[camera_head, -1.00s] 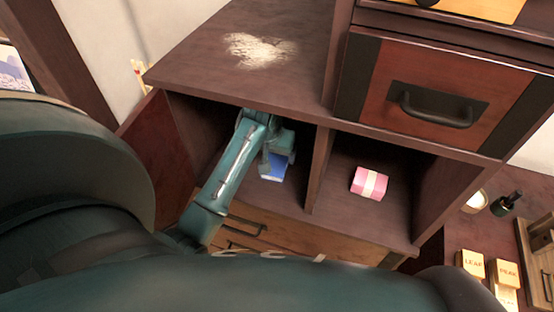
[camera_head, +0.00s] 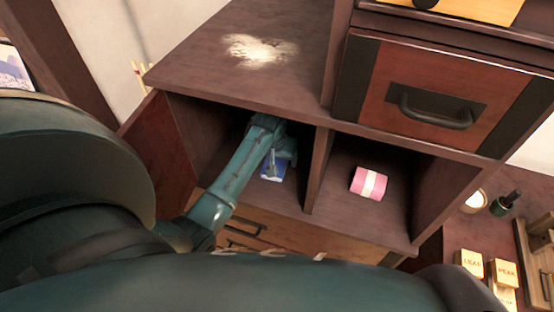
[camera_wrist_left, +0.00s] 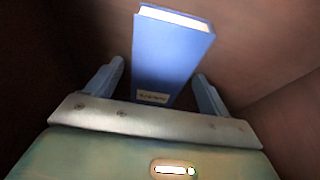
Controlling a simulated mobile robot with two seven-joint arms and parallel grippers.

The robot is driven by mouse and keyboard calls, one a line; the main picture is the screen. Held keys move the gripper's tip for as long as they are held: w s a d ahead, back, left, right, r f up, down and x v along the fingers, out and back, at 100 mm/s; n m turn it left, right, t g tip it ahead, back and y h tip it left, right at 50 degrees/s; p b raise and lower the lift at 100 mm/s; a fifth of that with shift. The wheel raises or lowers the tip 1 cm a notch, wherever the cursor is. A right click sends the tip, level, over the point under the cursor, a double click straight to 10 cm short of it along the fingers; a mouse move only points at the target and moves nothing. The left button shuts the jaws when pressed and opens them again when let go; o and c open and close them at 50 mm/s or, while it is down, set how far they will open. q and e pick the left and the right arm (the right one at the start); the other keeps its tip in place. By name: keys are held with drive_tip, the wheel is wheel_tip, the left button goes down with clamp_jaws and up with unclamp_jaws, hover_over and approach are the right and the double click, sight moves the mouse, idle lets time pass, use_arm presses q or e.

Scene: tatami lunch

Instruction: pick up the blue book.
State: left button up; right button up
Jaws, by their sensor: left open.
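The blue book (camera_head: 273,170) lies in the left compartment of the dark wooden cabinet, partly hidden behind my left gripper (camera_head: 278,158). In the left wrist view the blue book (camera_wrist_left: 168,58) shows its cover, white page edge and a small label. My left gripper also shows in that view (camera_wrist_left: 158,85). Its two fingers are spread, one on each side of the book's near end, with gaps visible. The gripper is open and holds nothing. My right gripper is not in view.
A divider (camera_head: 319,165) separates the left compartment from the right one, which holds a pink bundle (camera_head: 369,183). An open door (camera_head: 160,147) stands at the left. The cabinet top (camera_head: 215,65) is above my arm, with a pale powdery patch on it.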

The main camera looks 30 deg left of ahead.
use_arm(q)
drive_tip(key=c, duration=1.1)
drive_tip(key=shift+r, duration=0.1)
